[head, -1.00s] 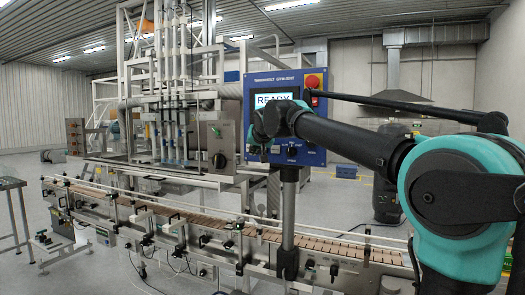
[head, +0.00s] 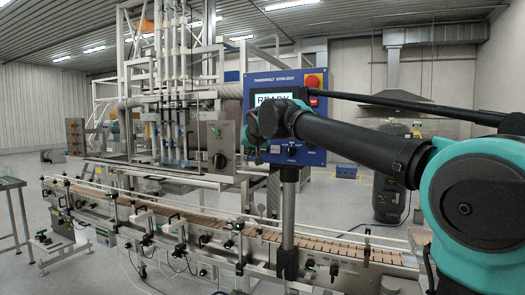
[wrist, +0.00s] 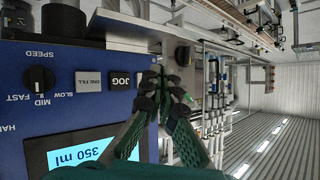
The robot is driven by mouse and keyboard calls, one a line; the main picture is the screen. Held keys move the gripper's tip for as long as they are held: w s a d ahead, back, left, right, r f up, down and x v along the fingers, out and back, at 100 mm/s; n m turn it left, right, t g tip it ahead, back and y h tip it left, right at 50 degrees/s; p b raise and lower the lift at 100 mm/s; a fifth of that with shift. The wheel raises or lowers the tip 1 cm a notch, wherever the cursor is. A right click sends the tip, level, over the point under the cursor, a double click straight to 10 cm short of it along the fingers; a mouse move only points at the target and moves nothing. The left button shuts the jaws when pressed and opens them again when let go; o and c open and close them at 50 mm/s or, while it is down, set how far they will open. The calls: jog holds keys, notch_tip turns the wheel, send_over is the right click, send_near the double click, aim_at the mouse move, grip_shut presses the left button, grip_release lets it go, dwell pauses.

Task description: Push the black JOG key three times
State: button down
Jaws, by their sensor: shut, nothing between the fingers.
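A light ONE FILL key (wrist: 88,82) is beside the JOG key, and a black SPEED knob (wrist: 39,79) is farther left. The screen (wrist: 90,155) reads 350 ml. A red stop button (head: 313,80) is at the panel's upper right. A conveyor (head: 210,222) runs below.

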jog(key=shift+w+d, duration=0.5)
jog(key=shift+w, duration=0.9)
jog(key=shift+w+d, duration=0.55)
jog(key=shift+w, duration=0.8)
jog(key=shift+w+d, duration=0.5)
jog(key=shift+w, duration=0.9)
jog(key=shift+w+d, duration=0.1)
jog(key=shift+w, duration=0.3)
jog(key=shift+w+d, duration=0.15)
jog(key=shift+w, duration=0.2)
jog(key=shift+s, duration=0.15)
jog(key=shift+s+a, duration=0.25)
jog(key=shift+s, duration=0.35)
jog(key=shift+s+a, duration=0.3)
jog(key=shift+s, duration=0.5)
jog(key=shift+s+a, duration=0.3)
jog(key=shift+s, duration=0.5)
jog(key=shift+s+a, duration=0.3)
jog(key=shift+s, duration=0.5)
